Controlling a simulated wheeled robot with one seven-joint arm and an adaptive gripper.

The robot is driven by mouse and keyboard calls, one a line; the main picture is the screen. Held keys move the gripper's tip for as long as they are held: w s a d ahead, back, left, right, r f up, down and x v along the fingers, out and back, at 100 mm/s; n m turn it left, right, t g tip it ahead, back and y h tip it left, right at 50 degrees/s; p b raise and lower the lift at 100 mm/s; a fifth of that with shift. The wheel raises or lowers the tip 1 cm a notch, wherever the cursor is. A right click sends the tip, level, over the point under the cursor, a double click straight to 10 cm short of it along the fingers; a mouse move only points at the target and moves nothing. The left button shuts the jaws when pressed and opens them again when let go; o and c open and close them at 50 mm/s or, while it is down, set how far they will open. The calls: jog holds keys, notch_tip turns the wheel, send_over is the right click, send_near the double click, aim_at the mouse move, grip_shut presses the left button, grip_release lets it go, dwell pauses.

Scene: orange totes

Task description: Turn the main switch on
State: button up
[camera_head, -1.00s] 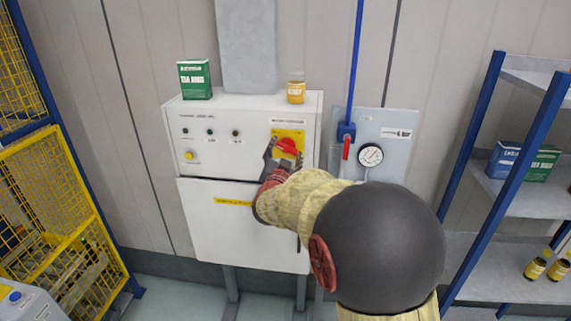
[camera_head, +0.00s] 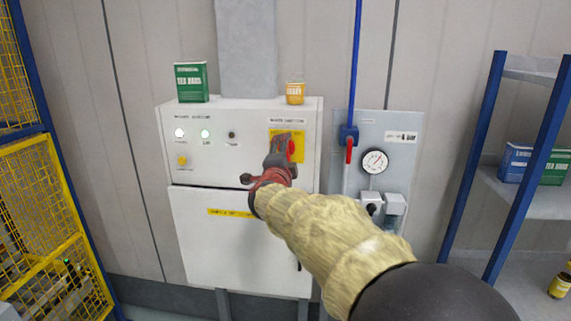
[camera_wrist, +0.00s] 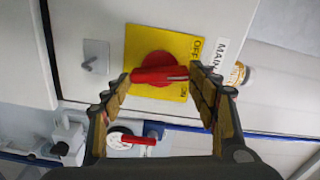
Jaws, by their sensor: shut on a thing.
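The main switch is a red rotary handle (camera_head: 291,149) on a yellow plate (camera_head: 298,134) at the upper right of the white cabinet (camera_head: 235,245). My gripper (camera_head: 283,150) is at the handle and covers part of it. In the wrist view the red handle (camera_wrist: 158,74) lies across between the two fingers of my gripper (camera_wrist: 163,76), which are shut on it. The words OFF and ON show on the yellow plate. In the head view the handle stands roughly upright. Two lamps (camera_head: 180,133) at the panel's left are lit.
A green box (camera_head: 191,82) and a small orange tin (camera_head: 295,93) stand on the cabinet. A gauge (camera_head: 374,161) and a red-handled valve (camera_head: 349,150) are right of it. A blue-framed shelf (camera_head: 520,165) stands right, a yellow mesh cage (camera_head: 45,210) left.

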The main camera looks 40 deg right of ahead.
jog(key=shift+f+m+b, duration=0.15)
jog(key=shift+m+b, duration=0.85)
jog(key=shift+m, duration=0.2)
jog(key=o, duration=1.1)
jog(key=shift+o, duration=0.2)
jog(key=v, duration=1.2)
